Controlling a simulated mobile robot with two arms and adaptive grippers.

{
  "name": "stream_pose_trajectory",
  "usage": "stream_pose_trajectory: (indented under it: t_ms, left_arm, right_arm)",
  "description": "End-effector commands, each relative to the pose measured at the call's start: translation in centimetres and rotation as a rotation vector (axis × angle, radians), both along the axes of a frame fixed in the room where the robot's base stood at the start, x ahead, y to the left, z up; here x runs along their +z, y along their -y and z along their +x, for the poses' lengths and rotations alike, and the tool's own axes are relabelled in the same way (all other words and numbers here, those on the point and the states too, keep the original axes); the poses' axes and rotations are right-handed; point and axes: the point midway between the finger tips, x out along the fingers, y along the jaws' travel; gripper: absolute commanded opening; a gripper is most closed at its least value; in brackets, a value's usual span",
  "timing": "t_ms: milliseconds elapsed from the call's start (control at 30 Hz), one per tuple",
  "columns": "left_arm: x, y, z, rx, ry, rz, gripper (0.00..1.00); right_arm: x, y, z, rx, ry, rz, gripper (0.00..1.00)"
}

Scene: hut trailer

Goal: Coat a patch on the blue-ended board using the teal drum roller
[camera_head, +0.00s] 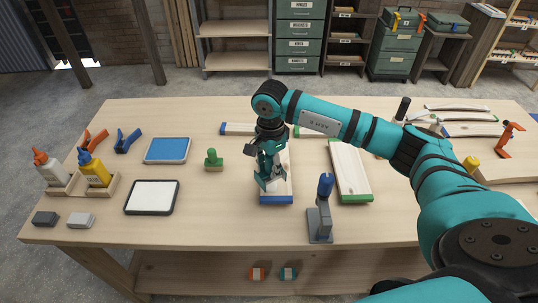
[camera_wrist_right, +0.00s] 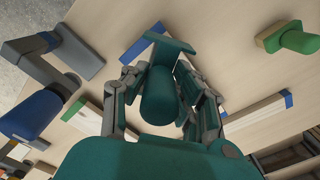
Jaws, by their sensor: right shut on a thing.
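My right gripper (camera_head: 268,180) is shut on the teal drum roller (camera_wrist_right: 160,95), whose teal handle stands between the fingers in the wrist view. In the head view the roller is mostly hidden by the fingers. The blue-ended board (camera_head: 274,193) lies under the gripper, its blue end towards the table's front; its blue end also shows in the wrist view (camera_wrist_right: 140,42). The roller is over this board; I cannot tell whether it touches it. My left gripper is not in view.
A blue-handled tool on a grey base (camera_head: 322,205) stands right of the board. A green-ended board (camera_head: 350,170) lies beyond it. A green-knobbed stamp (camera_head: 213,160), a blue tray (camera_head: 167,150) and a white tray (camera_head: 152,197) are left.

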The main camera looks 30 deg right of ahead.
Motion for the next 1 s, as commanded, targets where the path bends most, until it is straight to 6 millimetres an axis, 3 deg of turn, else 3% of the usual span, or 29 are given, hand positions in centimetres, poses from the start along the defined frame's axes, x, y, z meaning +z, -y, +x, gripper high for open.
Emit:
stream_pose_trajectory:
  t_ms: [367,1000]
  left_arm:
    - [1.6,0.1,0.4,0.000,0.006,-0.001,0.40]
    - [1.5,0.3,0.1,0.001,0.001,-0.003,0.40]
  right_arm:
    - [3.3,0.4,0.1,-0.009,0.002,0.000,0.01]
    - [3.4,0.4,0.1,-0.009,0.002,0.000,0.01]
